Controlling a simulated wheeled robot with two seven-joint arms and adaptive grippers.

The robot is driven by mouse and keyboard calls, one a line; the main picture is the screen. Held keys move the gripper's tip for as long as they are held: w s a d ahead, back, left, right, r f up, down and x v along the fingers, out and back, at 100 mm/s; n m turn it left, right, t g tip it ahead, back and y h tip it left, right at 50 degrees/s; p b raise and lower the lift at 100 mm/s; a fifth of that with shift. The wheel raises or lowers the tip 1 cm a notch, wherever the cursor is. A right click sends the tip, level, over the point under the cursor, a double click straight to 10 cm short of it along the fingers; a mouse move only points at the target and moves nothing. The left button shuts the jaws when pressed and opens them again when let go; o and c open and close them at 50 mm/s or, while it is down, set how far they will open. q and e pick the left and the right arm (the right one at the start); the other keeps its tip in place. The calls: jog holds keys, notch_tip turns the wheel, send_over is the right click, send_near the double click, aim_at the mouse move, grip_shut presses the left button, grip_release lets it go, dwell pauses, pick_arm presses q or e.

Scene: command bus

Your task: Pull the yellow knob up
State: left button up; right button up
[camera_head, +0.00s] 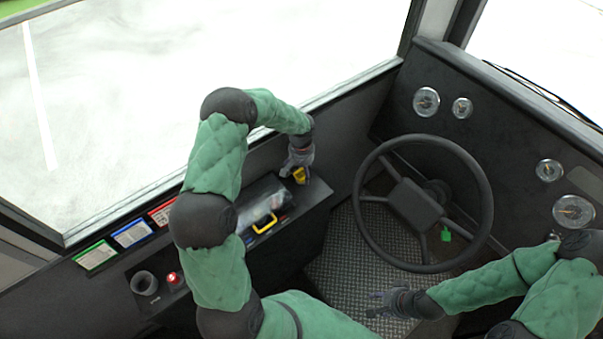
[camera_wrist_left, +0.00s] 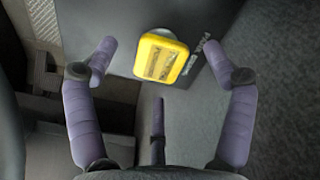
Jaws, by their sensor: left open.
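The yellow knob (camera_head: 300,175) is on the side console by the window, at the console's far end. In the left wrist view the yellow knob (camera_wrist_left: 161,60) is a squarish cap with dark markings on its top, above a dark panel with lettering beside it. My left gripper (camera_head: 298,158) is right at the knob in the head view. In the left wrist view my left gripper (camera_wrist_left: 160,65) is open, with purple-grey fingers on both sides of the knob and apart from it. My right gripper (camera_head: 385,303) is low, near the floor in front of the steering wheel, with its fingers spread and empty.
The steering wheel (camera_head: 483,215) stands right of the knob. The console carries a yellow handle (camera_head: 264,223), a red button (camera_head: 173,278), a dark cup-shaped fitting (camera_head: 144,284) and coloured labels (camera_head: 131,234). The window wall runs close behind my left arm.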

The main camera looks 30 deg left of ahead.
pick_arm(q)
jog(key=shift+f, duration=0.35)
grip_shut()
jog(key=shift+r+p, duration=0.6)
jog(key=shift+r, duration=0.6)
jog(key=shift+f, duration=0.1)
jog(key=shift+c, duration=1.5)
grip_release()
jog(key=shift+w, duration=0.1)
jog(key=o, duration=0.3)
jog(key=shift+d, duration=0.15)
